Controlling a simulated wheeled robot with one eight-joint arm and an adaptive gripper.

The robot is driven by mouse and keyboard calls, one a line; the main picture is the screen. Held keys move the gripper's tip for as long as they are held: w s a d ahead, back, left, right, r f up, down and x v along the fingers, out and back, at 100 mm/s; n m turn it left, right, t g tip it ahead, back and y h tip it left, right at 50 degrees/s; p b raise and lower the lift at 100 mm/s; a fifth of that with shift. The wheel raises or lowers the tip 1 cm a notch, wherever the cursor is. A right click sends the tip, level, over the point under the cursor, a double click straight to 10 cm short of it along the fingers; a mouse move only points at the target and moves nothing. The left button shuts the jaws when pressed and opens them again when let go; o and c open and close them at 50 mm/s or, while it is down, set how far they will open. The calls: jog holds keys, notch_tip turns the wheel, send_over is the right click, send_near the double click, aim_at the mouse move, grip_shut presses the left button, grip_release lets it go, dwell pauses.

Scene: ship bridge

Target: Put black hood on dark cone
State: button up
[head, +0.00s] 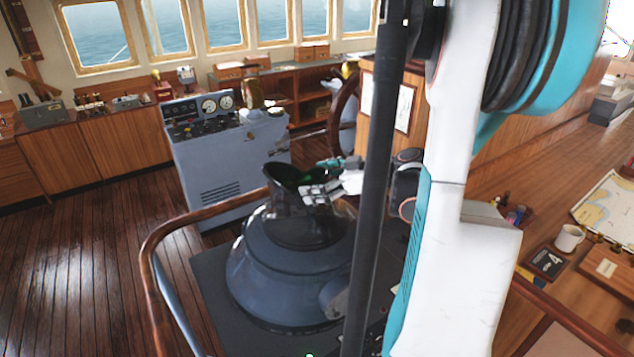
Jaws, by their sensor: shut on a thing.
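The black hood (283,187) is in the middle of the head view, with its flared opening facing up. The dark cone (285,270) is a wide blue-grey body standing directly below it. My gripper (318,186) comes in from the right and is shut on the hood's right side near the rim. The hood's lower part overlaps the top of the cone in this view. I cannot tell whether it rests on the cone or is held just above it. My own arm and a dark post cover the cone's right side.
A wooden handrail (152,250) curves around the cone on the left. A grey control console (215,150) stands behind it. A chart table with a white mug (568,238) and a chart (607,205) is at right. The wooden floor at left is clear.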

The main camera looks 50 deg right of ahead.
jog(key=shift+w+f, duration=0.15)
jog(key=shift+a, duration=0.1)
jog(key=o, duration=1.8)
jog(key=shift+o, duration=0.2)
jog(key=b+v, duration=0.1)
jog(key=v, duration=1.1)
